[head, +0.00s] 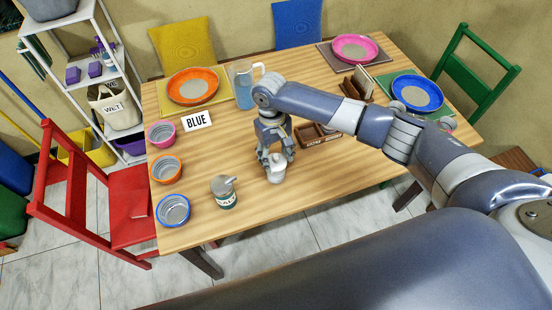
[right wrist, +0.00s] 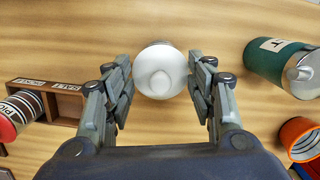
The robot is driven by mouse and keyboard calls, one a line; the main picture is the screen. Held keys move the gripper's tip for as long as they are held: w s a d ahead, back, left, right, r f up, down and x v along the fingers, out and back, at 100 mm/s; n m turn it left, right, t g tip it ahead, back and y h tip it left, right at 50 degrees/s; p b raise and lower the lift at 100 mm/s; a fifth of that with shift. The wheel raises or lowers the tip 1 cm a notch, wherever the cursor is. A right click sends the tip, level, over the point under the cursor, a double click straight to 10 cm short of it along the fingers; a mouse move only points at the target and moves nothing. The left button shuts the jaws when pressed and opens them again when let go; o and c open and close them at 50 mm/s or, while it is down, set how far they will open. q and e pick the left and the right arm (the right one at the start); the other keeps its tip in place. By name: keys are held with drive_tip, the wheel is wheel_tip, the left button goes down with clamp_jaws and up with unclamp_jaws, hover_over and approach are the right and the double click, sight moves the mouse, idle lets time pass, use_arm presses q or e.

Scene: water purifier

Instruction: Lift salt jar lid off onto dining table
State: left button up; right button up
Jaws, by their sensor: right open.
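A white jar (head: 276,175) stands upright on the wooden dining table (head: 240,150) near its front edge. Its round white lid with a knob is on top, seen from above in the right wrist view (right wrist: 161,82). No label shows on this jar. My right gripper (head: 275,158) is above it with fingers pointing down. In the right wrist view the gripper (right wrist: 160,85) is open, with one finger on each side of the lid and a gap visible at the left. My left gripper is not in view.
A green canister with a metal top (head: 223,192) stands left of the jar. A wooden caddy (right wrist: 62,92) with pickle and salt labels holds a red-lidded jar (right wrist: 15,112). Several bowls line the left edge. Bare table lies between the jar and the BLUE card (head: 197,120).

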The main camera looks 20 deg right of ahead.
drive_tip(key=shift+c, duration=0.5)
drive_tip(key=c, duration=1.1)
drive_tip(key=shift+s, duration=0.1)
